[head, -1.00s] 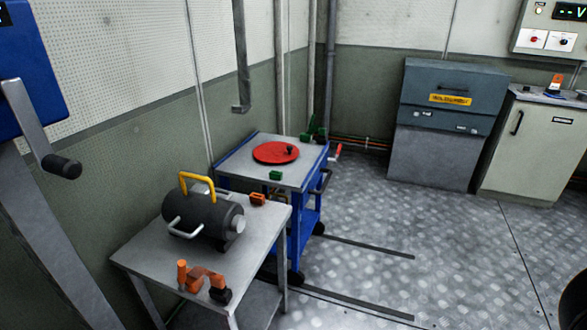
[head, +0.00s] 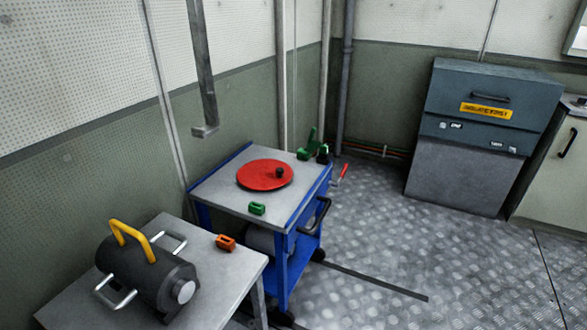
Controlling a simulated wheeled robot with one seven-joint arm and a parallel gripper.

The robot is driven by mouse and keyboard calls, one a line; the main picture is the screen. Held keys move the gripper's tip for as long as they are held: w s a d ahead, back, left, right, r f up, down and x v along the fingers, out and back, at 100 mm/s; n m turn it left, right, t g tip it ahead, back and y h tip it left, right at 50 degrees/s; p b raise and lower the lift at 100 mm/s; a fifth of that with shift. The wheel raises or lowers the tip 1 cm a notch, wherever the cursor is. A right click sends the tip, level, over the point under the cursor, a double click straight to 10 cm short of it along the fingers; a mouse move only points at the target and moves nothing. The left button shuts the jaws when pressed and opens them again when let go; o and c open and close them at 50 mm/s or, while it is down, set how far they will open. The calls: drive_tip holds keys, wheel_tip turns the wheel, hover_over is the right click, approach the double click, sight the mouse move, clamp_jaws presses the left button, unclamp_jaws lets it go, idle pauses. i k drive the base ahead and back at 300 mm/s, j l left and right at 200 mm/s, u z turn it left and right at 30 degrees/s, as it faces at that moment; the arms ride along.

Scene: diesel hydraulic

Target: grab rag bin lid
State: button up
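A flat red round lid (head: 264,175) with a small dark knob (head: 280,173) lies on top of the blue trolley (head: 222,197), which has a grey top. This disc appears to be the rag bin lid, though no label shows on it. The lid lies flat near the middle of the trolley top. No bin is recognisable in view. My gripper is not in view.
A green block (head: 257,209) and a green item (head: 310,149) sit near the lid. A grey table (head: 207,270) in front holds a dark cylinder with a yellow handle (head: 137,241) and an orange block (head: 225,242). A grey-blue cabinet (head: 462,170) stands behind. Floor (head: 400,255) right is clear.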

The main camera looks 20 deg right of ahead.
sight(265, 174)
drive_tip(key=i+l+u, duration=0.1)
drive_tip(key=i+l, duration=0.2)
drive_tip(key=i, duration=0.3)
drive_tip(key=i+l+u, duration=0.1)
drive_tip(key=i+l, duration=0.3)
drive_tip(key=i, duration=0.2)
drive_tip(key=i+l+u, duration=0.15)
drive_tip(key=i+l, duration=0.25)
drive_tip(key=i, duration=0.2)
